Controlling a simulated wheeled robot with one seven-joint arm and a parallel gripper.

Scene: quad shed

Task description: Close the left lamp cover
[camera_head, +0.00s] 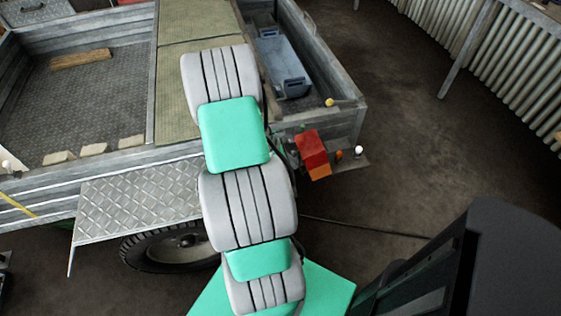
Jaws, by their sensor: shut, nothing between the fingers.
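A lamp with a red upper part and an orange lower part (312,152) sits at the trailer's near right corner, just right of my arm. A small orange piece and a white knob (359,152) are beside it on a grey bracket (350,165). I cannot tell how far its cover stands open. My grey and teal arm reaches up across the trailer's side, left of the lamp. My gripper cannot be made out; the arm's end hides it. Dark parts show between the arm and the lamp, too unclear to name.
The metal trailer (340,85) holds a blue-grey bin (280,65) and a wooden block (82,59). A tread-plate fender (135,200) covers the wheel (165,248) at left. A ribbed radiator (500,60) and bench leg stand at right. Floor (430,150) right of the lamp is clear.

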